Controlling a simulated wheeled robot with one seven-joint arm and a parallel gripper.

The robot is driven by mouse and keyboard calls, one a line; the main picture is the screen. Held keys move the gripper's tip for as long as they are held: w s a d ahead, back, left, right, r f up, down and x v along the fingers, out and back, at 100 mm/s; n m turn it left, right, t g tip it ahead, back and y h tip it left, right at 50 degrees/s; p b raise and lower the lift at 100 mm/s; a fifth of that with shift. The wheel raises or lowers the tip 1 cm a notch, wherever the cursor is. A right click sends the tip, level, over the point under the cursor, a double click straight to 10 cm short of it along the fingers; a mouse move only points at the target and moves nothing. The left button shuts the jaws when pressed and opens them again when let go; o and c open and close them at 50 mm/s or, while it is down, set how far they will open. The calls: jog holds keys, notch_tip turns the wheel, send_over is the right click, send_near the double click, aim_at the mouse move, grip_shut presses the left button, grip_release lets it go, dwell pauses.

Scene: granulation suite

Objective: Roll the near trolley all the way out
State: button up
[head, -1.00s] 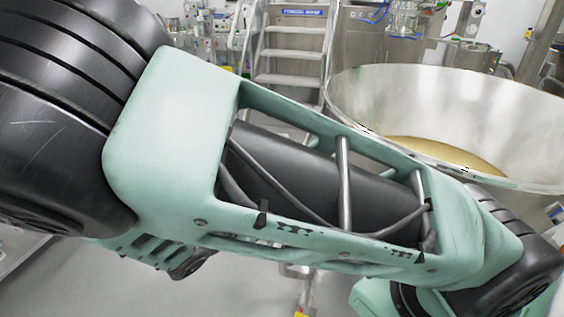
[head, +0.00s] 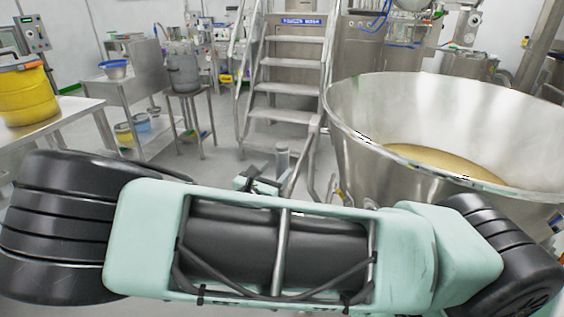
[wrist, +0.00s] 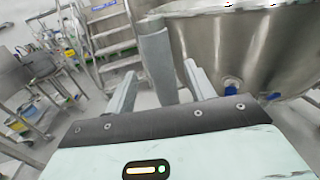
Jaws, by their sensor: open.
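The trolley seems to be the large steel bowl (head: 365,165) at the right, with yellowish powder (head: 445,165) inside. Its lower wall shows in the wrist view (wrist: 225,50), with blue parts (wrist: 232,88) under it. A grey upright post (head: 282,157) stands beside the bowl at its left, and I cannot tell whether it belongs to the trolley. In the wrist view the post (wrist: 156,62) appears between the fingers of my gripper (wrist: 162,82). My gripper is open; whether it touches the post I cannot tell. My arm hides the floor below.
Steel steps (head: 288,90) rise behind the post. A table (head: 60,122) with a yellow drum (head: 27,95) stands at the left. A stool (head: 192,118) with a steel pot (head: 184,72) is behind it. Grey floor is clear between stool and steps.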

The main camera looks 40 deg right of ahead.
aim_at(279, 167)
jog(key=shift+x, duration=2.55)
grip_shut()
jog(key=shift+s+p+v, duration=0.25)
jog(key=shift+p+v, duration=0.75)
jog(key=shift+v, duration=0.45)
grip_release()
jog(key=shift+d, duration=0.15)
